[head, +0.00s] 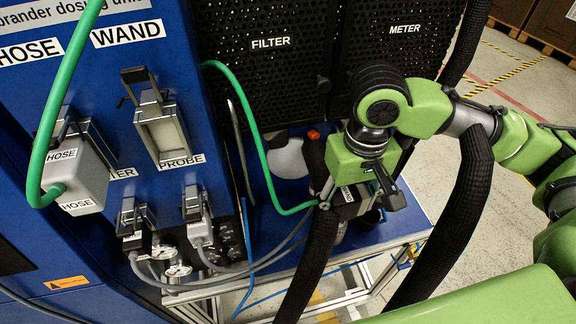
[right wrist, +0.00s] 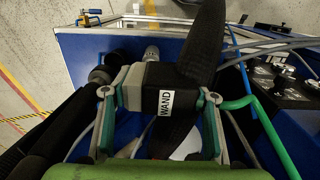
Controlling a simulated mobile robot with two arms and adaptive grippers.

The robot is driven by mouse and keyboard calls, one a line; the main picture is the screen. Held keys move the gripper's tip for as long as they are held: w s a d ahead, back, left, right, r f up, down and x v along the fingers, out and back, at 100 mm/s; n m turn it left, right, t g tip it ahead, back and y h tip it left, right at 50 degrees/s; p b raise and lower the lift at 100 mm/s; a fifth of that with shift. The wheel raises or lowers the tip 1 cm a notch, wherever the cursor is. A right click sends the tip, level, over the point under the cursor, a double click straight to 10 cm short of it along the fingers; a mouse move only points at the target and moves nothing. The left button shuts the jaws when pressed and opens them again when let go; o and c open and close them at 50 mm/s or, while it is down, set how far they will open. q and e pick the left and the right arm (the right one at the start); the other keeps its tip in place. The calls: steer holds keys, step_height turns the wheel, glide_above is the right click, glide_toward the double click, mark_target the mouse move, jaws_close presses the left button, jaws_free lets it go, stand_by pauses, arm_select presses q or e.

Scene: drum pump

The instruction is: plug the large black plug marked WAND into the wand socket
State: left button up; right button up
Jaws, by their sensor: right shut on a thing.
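The large black plug marked WAND (right wrist: 150,88) is between the fingers of my right gripper (right wrist: 160,97) in the right wrist view, its label facing the camera. In the head view my right gripper (head: 352,200) is shut on this plug over the blue shelf, right of the blue cabinet. The gripper and arm hide most of the plug there. The wand socket (head: 162,130) is on the cabinet front under the WAND sign, empty, with its lever (head: 138,88) above it. The gripper is well apart from the socket. My left gripper is not in view.
A grey HOSE plug (head: 76,175) with a green hose sits in the socket at left. Smaller plugs (head: 200,228) with grey cables sit below the wand socket. A green hose (head: 262,150) hangs between cabinet and gripper. Black corrugated hoses (head: 318,240) hang near the gripper.

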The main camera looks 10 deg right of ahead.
mark_target(338, 214)
steer(key=f+n+p, duration=0.1)
steer(key=n+p, duration=0.1)
steer(key=a+n+p, duration=0.1)
steer(key=n+p, duration=0.1)
steer(key=n, duration=0.1)
steer(key=f+n+p, duration=0.1)
steer(key=n+p, duration=0.1)
steer(key=p, duration=0.1)
steer(key=shift+s+a+f, duration=0.2)
steer(key=shift+a+f, duration=0.05)
steer(key=shift+f, duration=0.1)
steer(key=s+a+f+n+p, duration=0.1)
steer(key=s+f+n+p, duration=0.3)
steer(key=n+p, duration=0.3)
steer(key=f+n, duration=0.1)
steer(key=n, duration=0.3)
steer(key=shift+s+a+f, duration=0.15)
steer(key=shift+a, duration=0.05)
